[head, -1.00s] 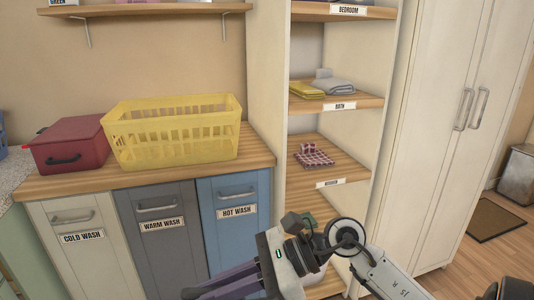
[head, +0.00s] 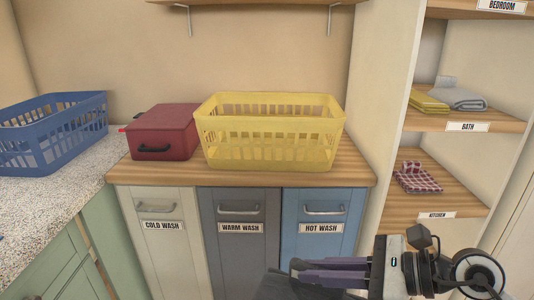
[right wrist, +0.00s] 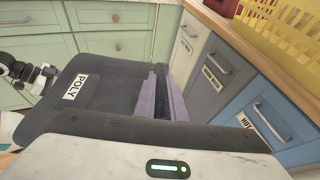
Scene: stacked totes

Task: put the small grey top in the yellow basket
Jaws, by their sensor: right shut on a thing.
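The yellow basket (head: 270,150) stands upright on the wooden counter, and it looks empty through its slots. My right gripper (head: 300,270) is low in front of the hot wash drawer. Its purple fingers are shut on a dark grey cloth top (head: 280,286), which shows only partly at the bottom edge of the head view. In the right wrist view the top (right wrist: 110,90) spreads wide around the fingers and bears a white label reading POLY. The basket's edge also shows at the upper right there. My left gripper is not seen; a piece of my left arm shows at the left of the wrist view.
A red lidded box (head: 164,132) stands directly left of the yellow basket. A blue basket (head: 52,135) sits on the speckled counter farther left. A shelf unit (head: 390,130) with folded cloths rises at the right. A wall shelf (head: 255,3) is above.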

